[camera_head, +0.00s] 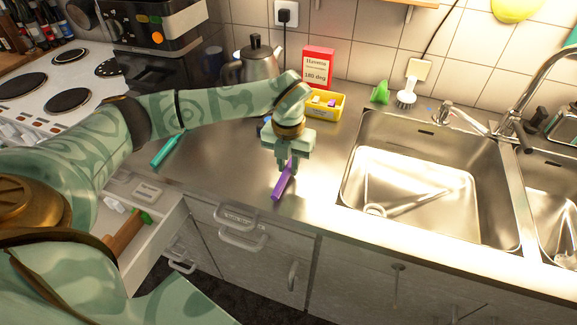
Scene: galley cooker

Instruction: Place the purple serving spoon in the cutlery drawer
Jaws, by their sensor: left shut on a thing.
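The purple serving spoon (281,187) is at the middle of the steel counter, near its front edge. My left gripper (288,166) points down and is shut on the spoon. I cannot tell whether the spoon touches the counter. The open cutlery drawer (168,222) is at the lower left, below the counter. It holds a wooden-handled item and some green and white items. My left arm hides part of the drawer. My right gripper does not show.
A teal utensil (167,150) lies on the counter left of the gripper. A yellow tub (325,106), a red box (317,68) and a kettle (254,60) stand behind. The sink (430,180) is to the right. The white hob (45,85) is at the left.

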